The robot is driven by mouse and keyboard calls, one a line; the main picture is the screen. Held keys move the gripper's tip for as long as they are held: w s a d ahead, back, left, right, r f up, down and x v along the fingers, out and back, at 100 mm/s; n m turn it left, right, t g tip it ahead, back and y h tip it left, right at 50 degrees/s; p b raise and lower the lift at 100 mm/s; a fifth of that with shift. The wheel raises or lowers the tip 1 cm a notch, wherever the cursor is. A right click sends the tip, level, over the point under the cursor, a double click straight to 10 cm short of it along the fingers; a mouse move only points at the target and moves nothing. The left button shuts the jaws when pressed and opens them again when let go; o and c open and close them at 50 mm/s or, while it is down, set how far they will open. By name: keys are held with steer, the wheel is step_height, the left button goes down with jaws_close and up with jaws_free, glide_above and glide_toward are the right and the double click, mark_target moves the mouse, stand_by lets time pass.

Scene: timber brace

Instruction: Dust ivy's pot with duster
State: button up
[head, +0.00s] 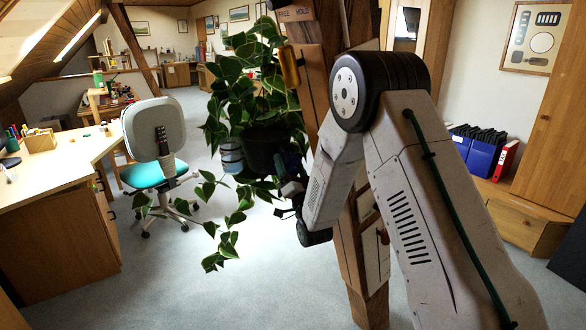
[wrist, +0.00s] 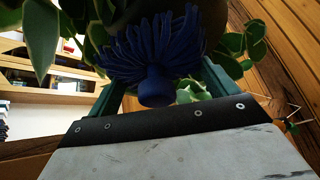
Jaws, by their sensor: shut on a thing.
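The ivy (head: 245,80) has green leaves with pale edges and sits in a dark pot (head: 264,148) beside the timber post. Its vines trail below the pot. My gripper (head: 292,188) is just below and right of the pot in the head view, partly hidden by my arm. In the wrist view my gripper (wrist: 160,85) is shut on the duster (wrist: 155,48), with its blue handle end between the green fingers. The duster's blue strands fan out upward, in front of the dark pot (wrist: 208,18). I cannot tell whether the strands touch the pot.
The timber post (head: 345,200) stands right behind my arm. A grey-blue canister (head: 231,156) is left of the pot. A desk (head: 60,165) and a swivel chair (head: 155,140) stand to the left. Blue and red binders (head: 484,153) are at right. Carpet between is clear.

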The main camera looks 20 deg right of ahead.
steer(key=shift+w+a+r, duration=0.15)
steer(key=shift+w, duration=0.4)
steer(key=shift+s+r, duration=0.25)
steer(key=shift+r, duration=0.6)
steer(key=shift+s+r, duration=0.2)
steer(key=shift+r, duration=0.65)
steer(key=shift+w+r, duration=0.1)
steer(key=shift+w+a+f, duration=0.1)
steer(key=shift+w+f, duration=0.15)
steer(key=shift+f, duration=0.65)
steer(key=shift+w+f, duration=0.25)
steer(key=shift+f, duration=0.6)
steer(key=s+d+f, duration=0.1)
steer(key=s+d, duration=0.1)
steer(key=s, duration=0.3)
steer(key=shift+s+f, duration=0.15)
steer(key=shift+s, duration=0.15)
